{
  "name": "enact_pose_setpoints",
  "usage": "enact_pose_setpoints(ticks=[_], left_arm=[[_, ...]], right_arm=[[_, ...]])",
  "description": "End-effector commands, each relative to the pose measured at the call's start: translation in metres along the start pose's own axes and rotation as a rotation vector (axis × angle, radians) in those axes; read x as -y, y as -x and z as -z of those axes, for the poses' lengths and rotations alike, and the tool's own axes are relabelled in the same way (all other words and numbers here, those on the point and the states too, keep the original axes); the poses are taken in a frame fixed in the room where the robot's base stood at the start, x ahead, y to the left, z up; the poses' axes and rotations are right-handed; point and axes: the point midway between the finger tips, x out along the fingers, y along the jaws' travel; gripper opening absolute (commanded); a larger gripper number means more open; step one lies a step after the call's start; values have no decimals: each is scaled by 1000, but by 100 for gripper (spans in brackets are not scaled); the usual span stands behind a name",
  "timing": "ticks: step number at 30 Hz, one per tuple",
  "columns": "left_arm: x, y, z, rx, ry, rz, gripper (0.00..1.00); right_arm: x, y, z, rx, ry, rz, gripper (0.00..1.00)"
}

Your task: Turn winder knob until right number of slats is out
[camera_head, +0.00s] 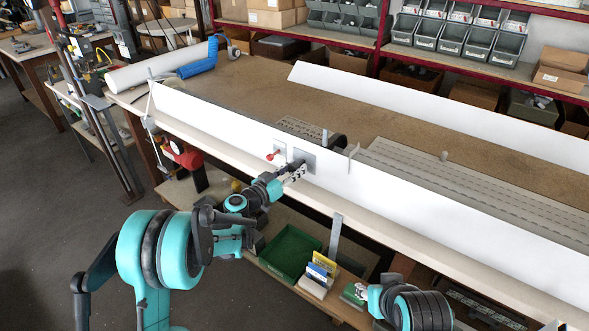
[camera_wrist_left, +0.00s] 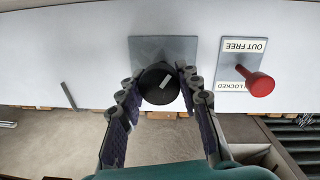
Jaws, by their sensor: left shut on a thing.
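A black round winder knob (camera_wrist_left: 159,86) with a white mark sits on a grey square plate (camera_wrist_left: 165,50) on a white panel; the plate also shows in the head view (camera_head: 307,158). My left gripper (camera_head: 298,171) reaches up to this plate. In the left wrist view its two fingers (camera_wrist_left: 160,90) lie on either side of the knob, shut on it. The grey slats (camera_head: 430,178) lie flat behind the white front panel (camera_head: 420,203); their near part is hidden by it. My right gripper is out of view.
Beside the knob is a red lever (camera_wrist_left: 261,84) with a label reading OUT FREE and LOCKED, upside down in the wrist view. Another long white panel (camera_head: 430,100) runs along the bench's back. A green bin (camera_head: 290,252) stands on the shelf below.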

Motion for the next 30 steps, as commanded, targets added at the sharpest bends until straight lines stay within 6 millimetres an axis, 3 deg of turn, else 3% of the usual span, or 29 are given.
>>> enact_pose_setpoints(ticks=[30], left_arm=[[-2, 0, -2, 56, -927, 52, 5]], right_arm=[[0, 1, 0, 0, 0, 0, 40]])
